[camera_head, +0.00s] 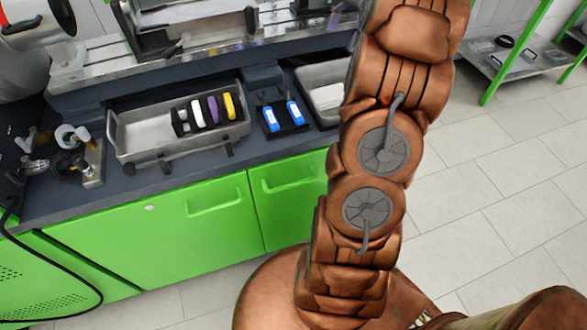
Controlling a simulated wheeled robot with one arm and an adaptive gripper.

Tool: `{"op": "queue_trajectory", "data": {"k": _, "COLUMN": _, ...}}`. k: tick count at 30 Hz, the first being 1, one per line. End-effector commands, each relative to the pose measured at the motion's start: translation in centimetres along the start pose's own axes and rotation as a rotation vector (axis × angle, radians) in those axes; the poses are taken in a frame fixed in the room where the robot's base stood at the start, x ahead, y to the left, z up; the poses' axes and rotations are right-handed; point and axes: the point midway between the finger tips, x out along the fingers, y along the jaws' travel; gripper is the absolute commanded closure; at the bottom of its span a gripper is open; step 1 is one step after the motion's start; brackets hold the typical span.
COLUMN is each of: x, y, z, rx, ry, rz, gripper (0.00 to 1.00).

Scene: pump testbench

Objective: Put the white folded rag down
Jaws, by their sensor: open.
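A white flat item, which looks like the white folded rag (327,97), lies in the right metal tray (312,77) on the dark worktop. My copper-coloured arm covers the right part of this tray and perhaps part of the rag. My arm rises past the worktop and leaves the picture at the top. My gripper is not in view, so its place relative to the rag does not show.
A larger metal tray (135,141) holds several upright coloured pieces. Two blue-and-white items (282,115) stand in a black holder between the trays. Fittings (75,150) crowd the left end. Green cabinets (165,225) stand below; tiled floor (490,180) is open at right.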

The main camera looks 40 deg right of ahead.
Motion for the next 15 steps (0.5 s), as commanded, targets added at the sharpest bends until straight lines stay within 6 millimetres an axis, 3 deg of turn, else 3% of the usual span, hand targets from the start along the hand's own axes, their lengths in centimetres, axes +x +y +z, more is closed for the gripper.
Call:
{"op": "queue_trajectory", "data": {"k": 1, "x": 0.6, "y": 0.2, "z": 2.0, "rx": -0.055, "ry": 0.004, "rz": 0.015, "gripper": 0.09}}
{"op": "queue_trajectory", "data": {"k": 6, "x": 2.7, "y": 1.6, "z": 8.4, "rx": -0.274, "ry": 0.028, "rz": 0.069, "gripper": 0.09}}
{"op": "queue_trajectory", "data": {"k": 15, "x": 7.2, "y": 7.2, "z": 17.3, "rx": -0.667, "ry": 0.068, "rz": 0.178, "gripper": 0.09}}
